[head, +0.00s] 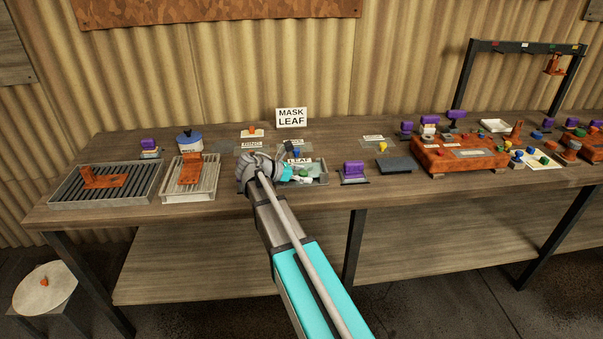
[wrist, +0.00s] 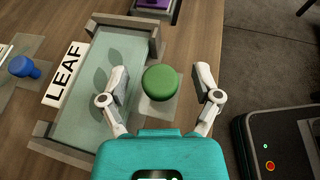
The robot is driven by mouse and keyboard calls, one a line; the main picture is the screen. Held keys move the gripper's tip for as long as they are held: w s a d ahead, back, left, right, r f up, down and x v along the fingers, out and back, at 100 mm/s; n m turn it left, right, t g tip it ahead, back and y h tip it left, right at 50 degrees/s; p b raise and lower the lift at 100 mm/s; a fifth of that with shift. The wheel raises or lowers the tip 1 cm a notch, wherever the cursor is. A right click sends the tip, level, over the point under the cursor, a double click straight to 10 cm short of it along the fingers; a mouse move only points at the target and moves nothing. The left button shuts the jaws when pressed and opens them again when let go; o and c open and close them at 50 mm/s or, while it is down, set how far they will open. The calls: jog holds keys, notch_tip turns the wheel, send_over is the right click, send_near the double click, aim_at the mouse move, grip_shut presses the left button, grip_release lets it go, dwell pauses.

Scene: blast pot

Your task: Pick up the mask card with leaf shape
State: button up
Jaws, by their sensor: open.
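In the wrist view, a round green knob (wrist: 160,83) stands on a pale translucent plate (wrist: 158,112), partly hidden by the knob and my gripper. Left of it is a shallow grey tray (wrist: 128,20) labelled LEAF, with a pale green translucent sheet (wrist: 93,105) showing dark leaf-shaped marks. Whether the sheet and the knob's plate are one card, I cannot tell. My gripper (wrist: 162,72) is open, with one finger on either side of the knob and gaps at both sides. In the head view, my gripper (head: 290,174) is over the LEAF tray (head: 320,178) and hides part of it.
A MASK LEAF sign (head: 291,117) stands behind the tray. A blue knob (wrist: 24,67) is on another plate beyond the LEAF label. A purple-topped block (head: 353,171) stands right of the tray, and a white rack (head: 205,182) left. The table's front edge is close.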

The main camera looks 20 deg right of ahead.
dwell(0.4)
grip_shut()
